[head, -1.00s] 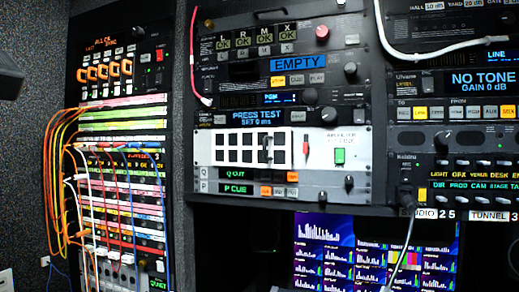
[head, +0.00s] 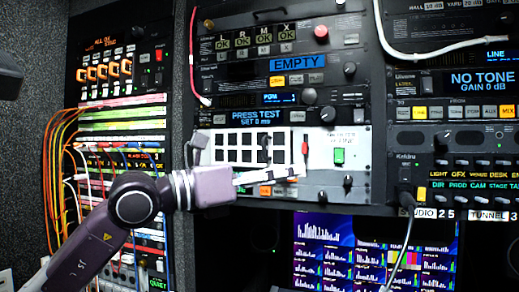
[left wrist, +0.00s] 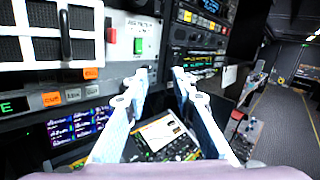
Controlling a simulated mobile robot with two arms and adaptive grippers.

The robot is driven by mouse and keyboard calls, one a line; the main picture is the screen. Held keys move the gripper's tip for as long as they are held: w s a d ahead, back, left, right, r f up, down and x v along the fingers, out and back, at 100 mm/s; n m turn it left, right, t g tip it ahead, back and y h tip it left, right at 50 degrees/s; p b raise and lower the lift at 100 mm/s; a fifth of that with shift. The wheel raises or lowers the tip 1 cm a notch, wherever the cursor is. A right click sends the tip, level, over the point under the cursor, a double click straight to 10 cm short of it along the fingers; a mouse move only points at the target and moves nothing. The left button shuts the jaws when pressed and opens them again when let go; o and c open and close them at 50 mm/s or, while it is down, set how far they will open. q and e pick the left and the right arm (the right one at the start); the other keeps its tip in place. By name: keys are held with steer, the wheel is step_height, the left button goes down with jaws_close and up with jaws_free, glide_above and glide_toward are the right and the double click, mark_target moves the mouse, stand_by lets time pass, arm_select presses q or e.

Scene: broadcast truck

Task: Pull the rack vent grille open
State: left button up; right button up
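The rack vent grille (head: 222,155) is a white panel with rows of dark square openings. It sits flat in its rack unit, which looks closed. A dark vertical handle (head: 265,149) stands on its right part. In the left wrist view the grille (left wrist: 47,48) and handle (left wrist: 66,36) are at the upper left. My left gripper (head: 297,172) is in front of the rack, just below and right of the handle. Its fingers (left wrist: 161,76) are apart with nothing between them, and the handle is outside them. My right gripper is not in view.
A red toggle (head: 305,149) and green switch (head: 339,156) are right of the grille. A monitor (head: 324,240) lies below. Coloured patch cables (head: 55,150) hang at left. A grey cable (head: 405,245) hangs at right.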

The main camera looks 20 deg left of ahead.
mark_target(259, 148)
arm_select(q)
steer(key=w+a+r+n+t+y, duration=0.1)
steer(key=a+r+y, duration=0.15)
steer(key=a, duration=0.25)
steer(key=a+r+n+t+y, duration=0.1)
steer(key=a+r+t+y, duration=0.1)
steer(key=a+y, duration=0.3)
steer(key=shift+h, duration=0.65)
steer(key=p+x, duration=0.1)
steer(key=x, duration=0.1)
steer(key=p+x, duration=0.1)
steer(key=x, duration=0.2)
steer(key=a+p+x, duration=0.1)
steer(key=p+x, duration=0.1)
steer(key=shift+w+d, duration=0.2)
steer(key=shift+w, duration=0.25)
steer(key=shift+c, duration=0.5)
jaws_close()
